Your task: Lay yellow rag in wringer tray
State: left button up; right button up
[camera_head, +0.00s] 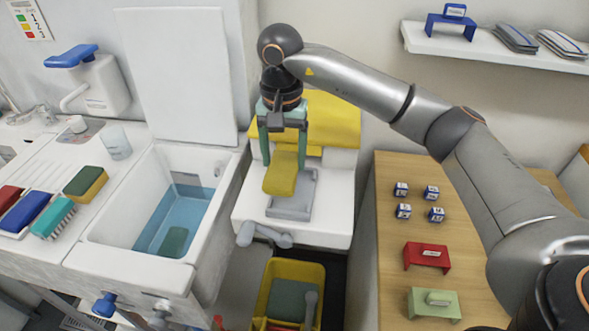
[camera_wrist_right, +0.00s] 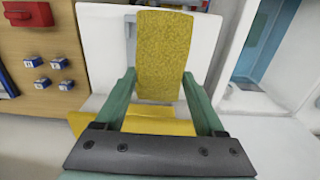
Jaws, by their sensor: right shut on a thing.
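The yellow rag (camera_head: 281,178) hangs between the green fingers of my right gripper (camera_head: 284,158), which is shut on it. In the right wrist view the rag (camera_wrist_right: 163,55) is a flat textured strip between the fingertips (camera_wrist_right: 160,88). The grey wringer tray (camera_head: 298,197) lies on a white stand below and just behind the rag. The rag covers part of the tray from the head camera, and I cannot tell whether its lower end touches it. My left gripper is not in view.
A yellow part (camera_head: 335,118) stands behind the gripper on the white stand (camera_head: 333,215). A sink (camera_head: 107,229) with blue water is to the left. A yellow bucket (camera_head: 319,280) is below. A wooden table (camera_head: 390,283) with small blocks is to the right.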

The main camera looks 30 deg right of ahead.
aim_at(293, 154)
jog(key=d+f, duration=0.1)
jog(key=w+d+f, duration=0.1)
jog(key=f, duration=0.1)
jog(key=shift+d+f, duration=0.2)
jog(key=shift+d, duration=0.1)
jog(key=f, duration=0.1)
jog(key=f+p, duration=0.1)
jog(key=f, duration=0.1)
jog(key=shift+w+d+f, duration=0.1)
jog(key=shift+d, duration=0.1)
jog(key=shift+f, duration=0.15)
jog(key=shift+f, duration=0.1)
jog(key=shift+f, duration=0.15)
jog(key=o, duration=1.3)
jog(key=shift+o, duration=0.2)
notch_tip(293, 154, up, 12)
jog(key=shift+r+b, duration=0.25)
jog(key=shift+b, duration=0.3)
